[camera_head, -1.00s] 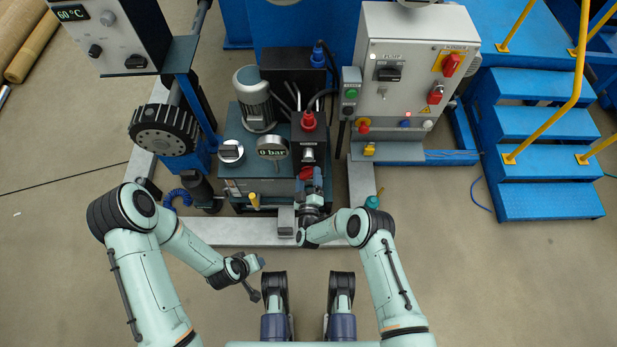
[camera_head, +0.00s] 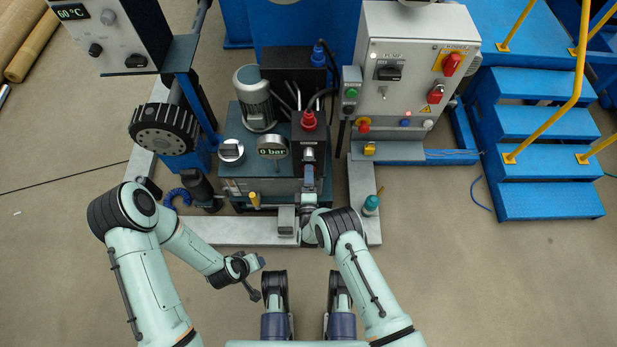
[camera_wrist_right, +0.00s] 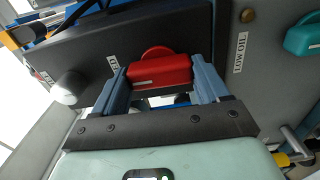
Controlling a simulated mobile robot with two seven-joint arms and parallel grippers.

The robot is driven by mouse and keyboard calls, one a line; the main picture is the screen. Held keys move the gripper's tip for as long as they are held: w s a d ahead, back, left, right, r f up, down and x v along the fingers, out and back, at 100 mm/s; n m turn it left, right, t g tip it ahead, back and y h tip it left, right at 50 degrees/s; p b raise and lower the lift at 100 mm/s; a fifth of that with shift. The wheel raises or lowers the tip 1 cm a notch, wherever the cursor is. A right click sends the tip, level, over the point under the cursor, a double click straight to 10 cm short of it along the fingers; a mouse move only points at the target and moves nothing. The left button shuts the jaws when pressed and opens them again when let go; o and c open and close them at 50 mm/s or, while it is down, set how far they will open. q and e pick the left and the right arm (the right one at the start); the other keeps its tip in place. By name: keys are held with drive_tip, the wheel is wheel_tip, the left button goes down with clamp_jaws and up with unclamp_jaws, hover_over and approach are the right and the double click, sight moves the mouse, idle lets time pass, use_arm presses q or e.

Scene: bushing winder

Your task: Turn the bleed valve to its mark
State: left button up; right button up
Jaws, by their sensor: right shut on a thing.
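A red valve handle (camera_wrist_right: 160,71) with a rounded collar sits on a dark block in the right wrist view. I take it for the bleed valve. My right gripper (camera_wrist_right: 162,82) has one finger on each side of it and is shut on it. In the head view my right gripper (camera_head: 309,184) reaches the front of the hydraulic unit and hides the handle. My left gripper (camera_head: 257,277) hangs over the floor at lower left, away from the unit; its finger gap is unclear.
The 0 bar gauge (camera_head: 273,151), red cap (camera_head: 308,121) and grey control cabinet (camera_head: 415,75) stand around the work spot. Blue stairs (camera_head: 545,150) are at right.

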use_arm(q)
drive_tip(key=shift+w, duration=0.1)
use_arm(e)
drive_tip(key=shift+w+d+r+n, duration=0.15)
drive_tip(key=shift+w+r+n, duration=0.05)
drive_tip(key=shift+r+n, duration=0.1)
drive_tip(key=o, duration=0.8)
drive_tip(key=shift+o, duration=1.3)
drive_tip(key=shift+f, duration=0.2)
use_arm(q)
drive_tip(key=s+d+r+g+h+p, duration=0.1)
drive_tip(key=s+d+r+p, duration=0.1)
drive_tip(key=s, duration=0.3)
drive_tip(key=shift+s+d+r+g+p, duration=0.15)
drive_tip(key=shift+d+r+g+p, duration=0.2)
drive_tip(key=shift+r+p, duration=0.4)
use_arm(e)
drive_tip(key=s, duration=1.3)
drive_tip(key=shift+s, duration=0.2)
use_arm(q)
drive_tip(key=shift+r, duration=0.1)
